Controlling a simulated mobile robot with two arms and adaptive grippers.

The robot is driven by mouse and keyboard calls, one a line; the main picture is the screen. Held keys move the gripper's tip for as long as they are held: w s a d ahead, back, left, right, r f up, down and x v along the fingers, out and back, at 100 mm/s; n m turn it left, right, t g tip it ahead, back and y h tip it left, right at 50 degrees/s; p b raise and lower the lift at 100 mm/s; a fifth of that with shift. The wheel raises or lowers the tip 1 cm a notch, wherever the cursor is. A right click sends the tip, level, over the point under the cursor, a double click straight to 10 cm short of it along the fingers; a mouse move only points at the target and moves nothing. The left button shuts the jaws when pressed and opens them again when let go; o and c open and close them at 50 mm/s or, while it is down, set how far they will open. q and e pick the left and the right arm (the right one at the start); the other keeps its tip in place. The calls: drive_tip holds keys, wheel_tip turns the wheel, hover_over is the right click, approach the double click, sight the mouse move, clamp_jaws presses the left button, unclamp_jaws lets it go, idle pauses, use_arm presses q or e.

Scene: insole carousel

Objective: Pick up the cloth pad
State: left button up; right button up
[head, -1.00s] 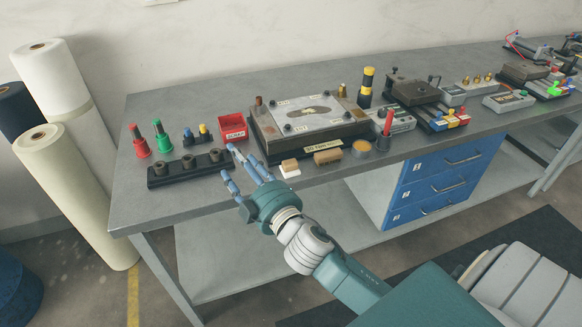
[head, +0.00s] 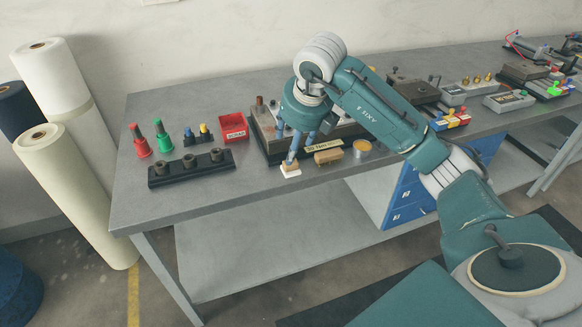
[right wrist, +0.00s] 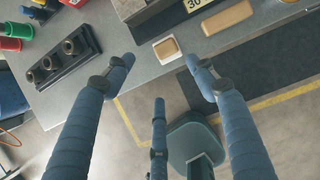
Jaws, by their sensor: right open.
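The cloth pad (head: 290,172) looks like a small white square with a tan block or top on it. It lies flat near the front edge of the workbench. It also shows in the right wrist view (right wrist: 167,48), between and beyond the fingertips. My right gripper (head: 293,158) points down just above the pad, its blue fingers partly covering it. In the right wrist view the fingers (right wrist: 165,66) are spread apart and hold nothing. I cannot tell whether a fingertip touches the pad. My left gripper is not in view.
A tan block (head: 328,156) lies close right of the pad, with a round tin (head: 362,148) beyond. A dark fixture (head: 268,150) stands behind. A black rack with pegs (head: 190,168) and a red bin (head: 233,127) are left. The bench front between rack and pad is clear.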

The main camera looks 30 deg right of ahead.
hover_over(291, 167)
drive_tip(key=s, duration=0.1)
drive_tip(key=f, duration=0.4)
drive_tip(key=shift+s+a+f+p, duration=0.1)
drive_tip(key=shift+s+f+p, duration=0.1)
drive_tip(key=shift+f+p, duration=0.2)
drive_tip(key=shift+d+p+x, duration=0.15)
drive_tip(key=shift+p+x, duration=0.3)
drive_tip(key=shift+x, duration=0.9)
drive_tip(key=shift+d+p+x, duration=0.1)
drive_tip(key=shift+p+x, duration=0.3)
drive_tip(key=shift+x, duration=0.9)
drive_tip(key=shift+r, duration=0.1)
drive_tip(key=c, duration=1.3)
